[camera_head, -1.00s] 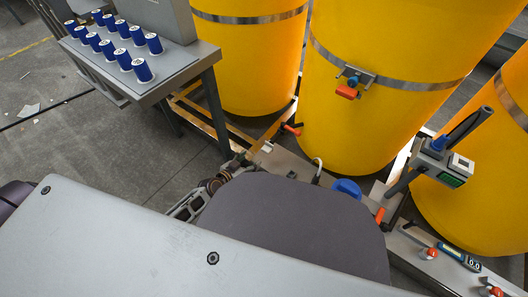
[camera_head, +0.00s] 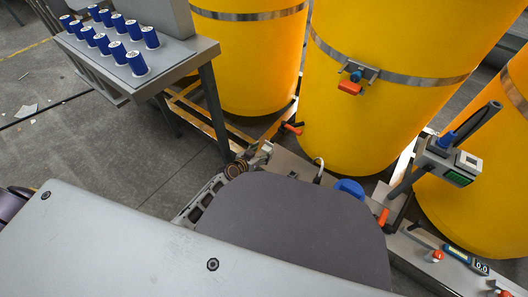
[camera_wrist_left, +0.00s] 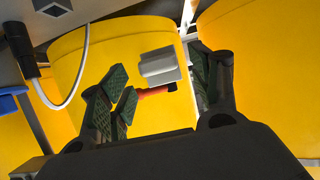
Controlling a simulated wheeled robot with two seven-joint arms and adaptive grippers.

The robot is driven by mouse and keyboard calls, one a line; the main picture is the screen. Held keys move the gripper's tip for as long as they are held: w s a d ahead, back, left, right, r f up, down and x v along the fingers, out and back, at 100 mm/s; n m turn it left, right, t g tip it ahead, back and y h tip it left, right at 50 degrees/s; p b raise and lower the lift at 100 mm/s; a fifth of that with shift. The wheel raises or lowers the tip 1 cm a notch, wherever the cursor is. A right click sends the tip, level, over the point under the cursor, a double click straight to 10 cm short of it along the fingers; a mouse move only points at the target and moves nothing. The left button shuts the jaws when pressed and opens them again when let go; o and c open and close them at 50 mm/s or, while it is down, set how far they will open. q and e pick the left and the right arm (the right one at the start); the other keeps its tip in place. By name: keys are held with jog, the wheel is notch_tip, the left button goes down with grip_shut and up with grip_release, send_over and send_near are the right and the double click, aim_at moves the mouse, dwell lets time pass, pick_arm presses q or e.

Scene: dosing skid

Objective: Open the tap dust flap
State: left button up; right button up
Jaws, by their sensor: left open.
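In the left wrist view a pale grey block (camera_wrist_left: 159,66), which may be the tap's dust flap, stands out in front of a yellow drum. A red lever (camera_wrist_left: 154,92) lies just below it. My left gripper (camera_wrist_left: 172,90) is open, its dark padded fingers on either side of the lever and block; I cannot tell whether they touch. My right gripper is not in view.
Yellow drums (camera_head: 375,125) stand close behind the left gripper. Another tap with an orange handle (camera_head: 350,87) is on the middle drum. A grey table (camera_head: 130,75) with blue cups stands at left. A grey meter (camera_head: 448,160) stands at right. A hose (camera_wrist_left: 77,85) hangs at left in the wrist view.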

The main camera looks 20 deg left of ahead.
pick_arm(q)
jog(key=shift+x, duration=0.9)
jog(key=shift+c, duration=0.3)
jog(key=c, duration=0.9)
jog(key=shift+c, duration=0.2)
jog(key=shift+r, duration=0.1)
